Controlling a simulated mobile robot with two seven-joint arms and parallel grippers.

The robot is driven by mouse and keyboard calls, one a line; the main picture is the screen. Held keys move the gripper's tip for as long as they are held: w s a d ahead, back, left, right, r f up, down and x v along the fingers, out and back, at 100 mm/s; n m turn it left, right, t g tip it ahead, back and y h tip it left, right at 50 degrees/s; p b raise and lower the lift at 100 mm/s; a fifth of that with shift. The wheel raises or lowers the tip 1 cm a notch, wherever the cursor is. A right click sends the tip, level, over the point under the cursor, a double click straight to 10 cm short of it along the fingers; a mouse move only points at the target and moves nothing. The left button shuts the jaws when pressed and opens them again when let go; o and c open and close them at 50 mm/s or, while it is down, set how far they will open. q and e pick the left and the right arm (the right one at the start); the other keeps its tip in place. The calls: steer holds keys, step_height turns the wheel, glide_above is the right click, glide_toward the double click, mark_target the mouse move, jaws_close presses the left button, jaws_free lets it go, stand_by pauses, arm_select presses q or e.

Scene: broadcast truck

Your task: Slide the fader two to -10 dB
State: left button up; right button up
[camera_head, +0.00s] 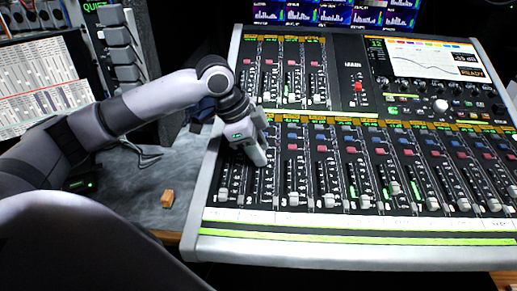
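The mixing console (360,218) fills the right half of the head view, with a lower row of faders. The leftmost lower fader cap (222,193) sits near the bottom of its slot. My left gripper (260,156) points down over the second lower channel strip, between that cap and the third fader cap (293,198). Its fingertips are at about mid-slot height. The cap of fader two is not clearly seen, as the gripper covers part of that strip. I cannot tell whether the fingers are open or shut, or touching the cap. My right gripper is not in view.
An upper fader bank and a red-capped main fader (358,86) lie behind, beside a screen (433,60). A small orange-brown block (167,197) lies on the grey desk left of the console. Printed sheets (40,85) and a black phone-like unit (120,55) stand at the left.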

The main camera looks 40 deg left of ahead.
mark_target(264, 179)
arm_select(q)
jaws_close()
steer(key=shift+s+d+r+p, duration=0.1)
steer(key=shift+s+d+p, duration=0.1)
steer(key=shift+s+p, duration=0.4)
steer(key=s+p, duration=0.1)
steer(key=s+d+p, duration=0.1)
steer(key=p, duration=0.1)
steer(key=shift+s+d+f, duration=0.15)
steer(key=shift+d+f, duration=0.05)
steer(key=shift+d, duration=0.1)
steer(key=shift+s+d+f+p, duration=0.2)
steer(key=shift+s+d+p, duration=0.1)
steer(key=shift+s+p, duration=0.2)
steer(key=shift+f, duration=0.1)
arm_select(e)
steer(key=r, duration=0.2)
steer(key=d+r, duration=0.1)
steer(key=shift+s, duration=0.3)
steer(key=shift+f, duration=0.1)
arm_select(q)
jaws_free()
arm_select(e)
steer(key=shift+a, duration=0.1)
